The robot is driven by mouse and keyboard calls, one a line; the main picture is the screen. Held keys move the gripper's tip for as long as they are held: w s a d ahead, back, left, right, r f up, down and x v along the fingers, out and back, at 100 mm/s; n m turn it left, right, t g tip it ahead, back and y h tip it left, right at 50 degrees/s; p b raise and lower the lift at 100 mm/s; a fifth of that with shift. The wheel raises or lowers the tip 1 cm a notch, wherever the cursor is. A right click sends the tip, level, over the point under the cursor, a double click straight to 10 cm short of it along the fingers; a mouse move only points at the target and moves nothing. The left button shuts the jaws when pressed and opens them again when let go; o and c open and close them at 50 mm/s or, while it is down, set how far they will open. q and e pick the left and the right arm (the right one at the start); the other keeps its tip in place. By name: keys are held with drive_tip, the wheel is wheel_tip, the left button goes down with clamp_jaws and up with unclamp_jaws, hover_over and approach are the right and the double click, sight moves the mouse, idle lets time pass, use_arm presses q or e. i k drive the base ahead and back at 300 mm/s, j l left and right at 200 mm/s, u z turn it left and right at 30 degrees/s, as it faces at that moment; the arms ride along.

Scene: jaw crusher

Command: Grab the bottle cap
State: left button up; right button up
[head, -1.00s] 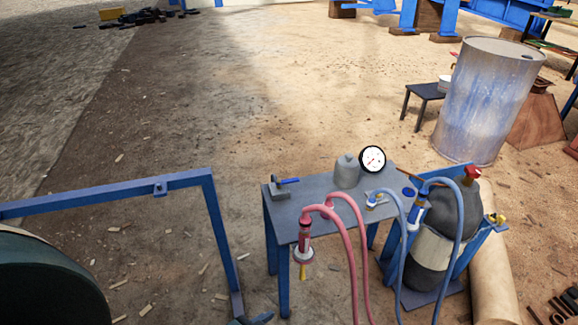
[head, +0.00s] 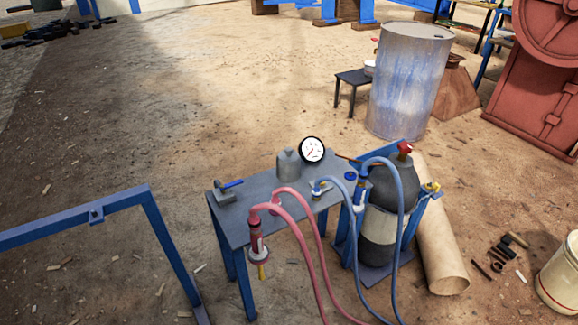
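A small grey bell-shaped piece (head: 288,165), which looks like the bottle cap, stands upright on the grey-topped table (head: 240,208) near its back edge. A round white gauge (head: 312,149) is just right of it, partly overlapping it in the view. The dark gas bottle (head: 384,190) with a red knob on top stands right of the table in a blue stand. Neither of my grippers is in view.
Red hoses (head: 303,240) and blue hoses (head: 400,215) loop over the table's front and right. A blue frame (head: 80,220) stands at the left. A barrel (head: 408,85) and a white bucket (head: 560,275) are at the right. Ground left of the table is mostly open.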

sight(288, 161)
drive_tip(key=i+l, duration=0.25)
drive_tip(key=l, duration=0.15)
drive_tip(key=i+l+u, duration=0.1)
drive_tip(key=i+l, duration=0.15)
drive_tip(key=l, duration=0.15)
drive_tip(key=i+l, duration=0.2)
drive_tip(key=i, duration=0.25)
drive_tip(key=i+l, duration=0.2)
drive_tip(key=i, duration=0.25)
drive_tip(key=i+l, duration=0.2)
drive_tip(key=i, duration=0.2)
